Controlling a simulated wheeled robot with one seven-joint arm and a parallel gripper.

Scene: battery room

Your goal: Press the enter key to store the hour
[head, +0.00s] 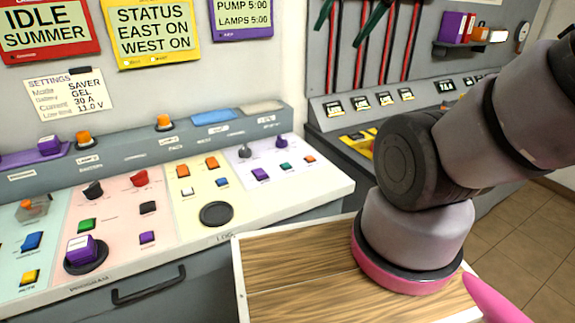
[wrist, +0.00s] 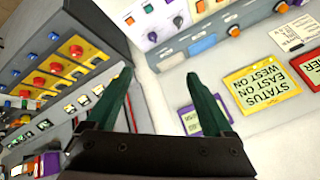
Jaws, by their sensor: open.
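The long sloped control panel (head: 120,205) at left in the head view carries many small coloured keys and knobs; no label reading "enter" is legible to me. Keys on it include a green key (head: 87,225), a black key (head: 148,207), a blue key (head: 32,240), an orange key (head: 211,162) and a purple key (head: 261,174). A large purple block-shaped key (head: 82,248) sits on a round black base. My gripper (wrist: 157,76) shows in the wrist view with two green fingers apart and nothing between them.
A wooden-bottomed tray (head: 240,290) stands in front of the panel, below my arm. Display cards, among them the yellow status card (head: 152,32), hang on the wall. A second console (head: 350,105) stands at back right, with red-and-black cables (head: 365,50) above it.

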